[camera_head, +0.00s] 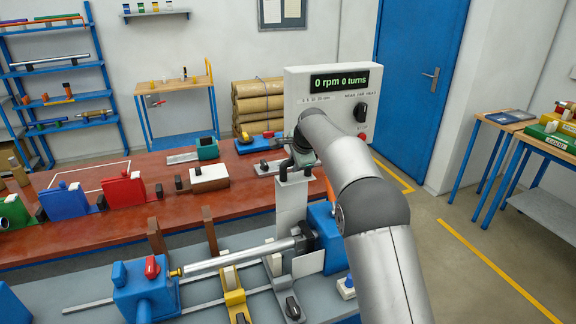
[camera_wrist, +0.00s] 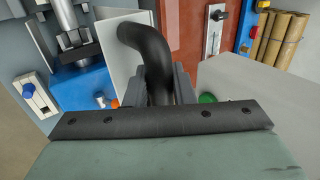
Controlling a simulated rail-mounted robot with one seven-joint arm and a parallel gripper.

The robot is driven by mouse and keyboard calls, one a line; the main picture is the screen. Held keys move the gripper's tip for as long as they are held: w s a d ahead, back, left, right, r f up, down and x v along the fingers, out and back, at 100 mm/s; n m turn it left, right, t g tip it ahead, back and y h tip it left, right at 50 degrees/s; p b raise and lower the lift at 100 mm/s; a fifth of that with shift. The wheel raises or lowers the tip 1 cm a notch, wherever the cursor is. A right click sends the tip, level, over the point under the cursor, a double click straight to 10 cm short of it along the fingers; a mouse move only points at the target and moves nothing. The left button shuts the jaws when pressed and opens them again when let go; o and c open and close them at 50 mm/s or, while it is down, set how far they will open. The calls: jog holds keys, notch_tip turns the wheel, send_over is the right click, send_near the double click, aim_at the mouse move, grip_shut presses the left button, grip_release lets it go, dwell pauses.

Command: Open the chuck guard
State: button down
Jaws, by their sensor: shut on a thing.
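The chuck guard (camera_head: 291,208) is a pale upright panel beside the dark chuck (camera_head: 308,237) on the winder's blue headstock (camera_head: 324,226). In the wrist view the guard (camera_wrist: 118,42) shows as a pale plate with a black curved handle (camera_wrist: 150,48). The chuck (camera_wrist: 78,42) is to its left, with a metal bar in it. My gripper (camera_wrist: 161,82) is shut on the handle, one finger on each side. In the head view my arm partly hides the gripper (camera_head: 300,155) and the handle.
The control box (camera_head: 332,100) reads 0 rpm 0 turns and stands behind my arm. A red-brown bench (camera_head: 100,240) with coloured blocks lies behind the winder. A blue-and-white switch (camera_wrist: 36,95) is at the left in the wrist view. Floor is clear at the right.

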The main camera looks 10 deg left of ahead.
jog(key=shift+w+a, duration=0.2)
jog(key=shift+w, duration=0.05)
dwell(0.3)
jog(key=c, duration=1.3)
grip_release()
jog(key=b+v, duration=0.3)
jog(key=v, duration=1.4)
jog(key=shift+r, duration=0.25)
